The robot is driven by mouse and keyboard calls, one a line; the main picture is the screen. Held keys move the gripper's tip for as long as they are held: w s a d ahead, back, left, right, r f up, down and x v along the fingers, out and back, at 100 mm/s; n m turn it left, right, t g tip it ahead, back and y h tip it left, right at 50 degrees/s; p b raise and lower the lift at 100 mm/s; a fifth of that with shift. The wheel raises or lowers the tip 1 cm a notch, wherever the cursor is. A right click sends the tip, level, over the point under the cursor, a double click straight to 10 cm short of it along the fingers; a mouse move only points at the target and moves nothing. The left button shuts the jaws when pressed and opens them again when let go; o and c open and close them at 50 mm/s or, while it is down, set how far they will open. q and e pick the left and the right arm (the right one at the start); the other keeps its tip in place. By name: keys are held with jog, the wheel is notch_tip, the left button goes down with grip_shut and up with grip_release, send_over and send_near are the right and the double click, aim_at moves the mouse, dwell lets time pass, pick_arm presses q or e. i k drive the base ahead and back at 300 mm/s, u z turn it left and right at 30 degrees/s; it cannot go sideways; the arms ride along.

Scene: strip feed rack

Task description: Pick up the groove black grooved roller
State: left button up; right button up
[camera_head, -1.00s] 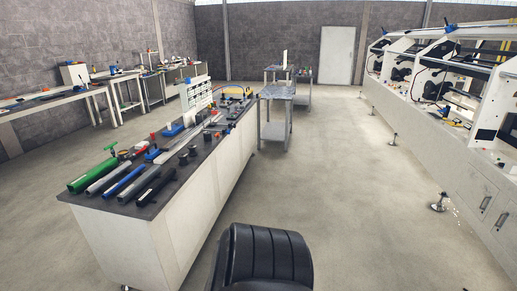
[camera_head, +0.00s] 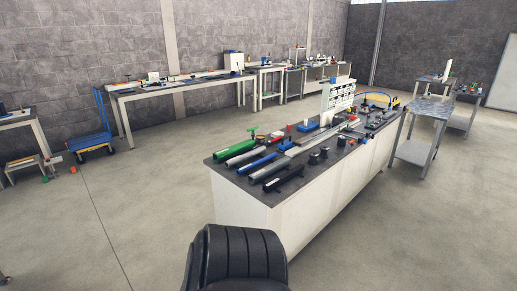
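A black roller (camera_head: 284,179) lies at the near end of the dark-topped workbench (camera_head: 226,174). It is the nearest in a row of rollers; its grooves are too small to make out. Beside it lie a silver roller (camera_head: 270,168), a blue roller (camera_head: 257,162), a grey roller (camera_head: 246,156) and a green roller (camera_head: 235,149). Neither of my grippers is in view.
The workbench also carries small black parts (camera_head: 319,154) and a white bin rack (camera_head: 338,98). A blue cart (camera_head: 90,140) stands by the left wall near a long table (camera_head: 180,88). A grey side table (camera_head: 425,107) stands right. The floor left of the workbench is clear.

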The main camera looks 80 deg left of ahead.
aim_at(323, 153)
jog(key=u, duration=1.85)
jog(key=i, duration=0.95)
